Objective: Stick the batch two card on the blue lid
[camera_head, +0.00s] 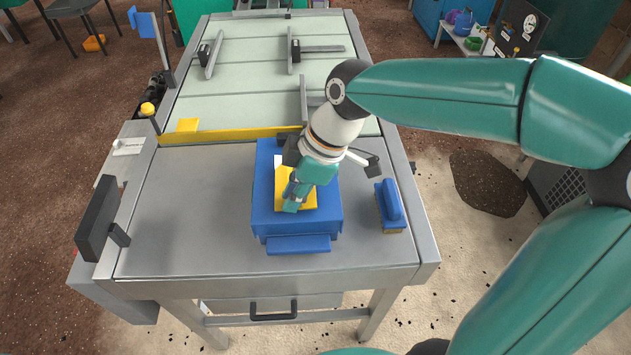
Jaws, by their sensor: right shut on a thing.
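A blue box with a flat blue lid (265,205) stands on the grey table, near the middle of its front half. A yellow card (308,201) shows at the lid's top, partly hidden by my right gripper (295,192). My right gripper reaches down over the lid from the right and is shut on the yellow card. I cannot tell whether the card touches the lid, and any writing on it is too small to read. A small white patch (278,160) shows behind the card. My left gripper is not in view.
A blue brush-like block (390,204) stands right of the box. A yellow bar (230,136) crosses the table behind it, with a small yellow block (187,125) at its left. Clamps stand on the pale rear panel (250,75). The table's left front is clear.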

